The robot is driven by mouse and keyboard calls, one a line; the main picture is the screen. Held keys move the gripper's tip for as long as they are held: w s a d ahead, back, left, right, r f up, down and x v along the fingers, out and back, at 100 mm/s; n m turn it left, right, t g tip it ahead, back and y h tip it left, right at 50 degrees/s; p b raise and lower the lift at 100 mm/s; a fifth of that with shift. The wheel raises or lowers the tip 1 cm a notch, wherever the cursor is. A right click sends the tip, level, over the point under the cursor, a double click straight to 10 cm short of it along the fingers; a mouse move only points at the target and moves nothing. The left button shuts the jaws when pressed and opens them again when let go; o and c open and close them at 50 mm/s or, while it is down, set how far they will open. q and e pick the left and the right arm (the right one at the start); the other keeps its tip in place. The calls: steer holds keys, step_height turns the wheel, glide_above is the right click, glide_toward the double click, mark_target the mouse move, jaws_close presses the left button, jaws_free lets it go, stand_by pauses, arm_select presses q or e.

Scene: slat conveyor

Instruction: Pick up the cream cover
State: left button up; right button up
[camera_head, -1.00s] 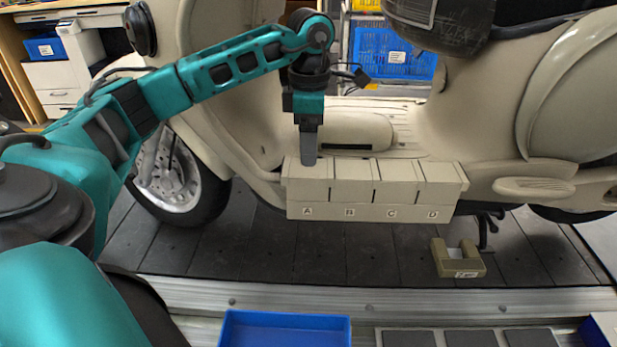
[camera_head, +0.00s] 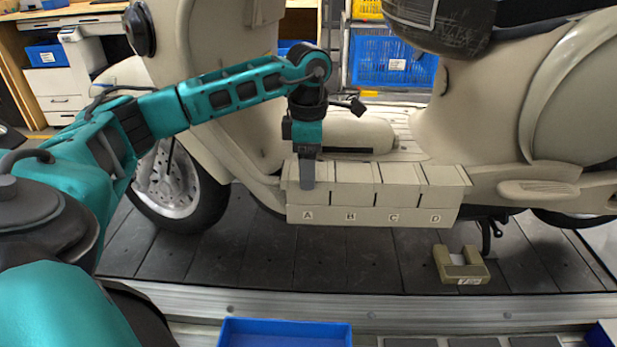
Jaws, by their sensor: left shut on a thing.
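A row of cream block-shaped covers sits side by side in a cream rack (camera_head: 372,215) marked A, B, C and D, in front of the cream scooter's floorboard. The cream cover over A (camera_head: 325,175) is at the left end and still in line with the others. My left gripper (camera_head: 307,180) points straight down at this cover, its fingers overlapping the cover's front and top. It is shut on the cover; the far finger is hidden. My right gripper is not in view.
The cream scooter (camera_head: 465,140) stands close behind the rack on dark slats (camera_head: 240,250). A small olive U-shaped block (camera_head: 461,268) lies on the slats at right. A blue tray (camera_head: 285,333) is at the near edge.

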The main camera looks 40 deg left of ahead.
arm_select(q)
steer(key=shift+c, duration=0.7)
steer(key=shift+r, duration=0.1)
steer(key=shift+r, duration=0.1)
steer(key=shift+r+p, duration=3.75)
steer(key=shift+r, duration=6.1)
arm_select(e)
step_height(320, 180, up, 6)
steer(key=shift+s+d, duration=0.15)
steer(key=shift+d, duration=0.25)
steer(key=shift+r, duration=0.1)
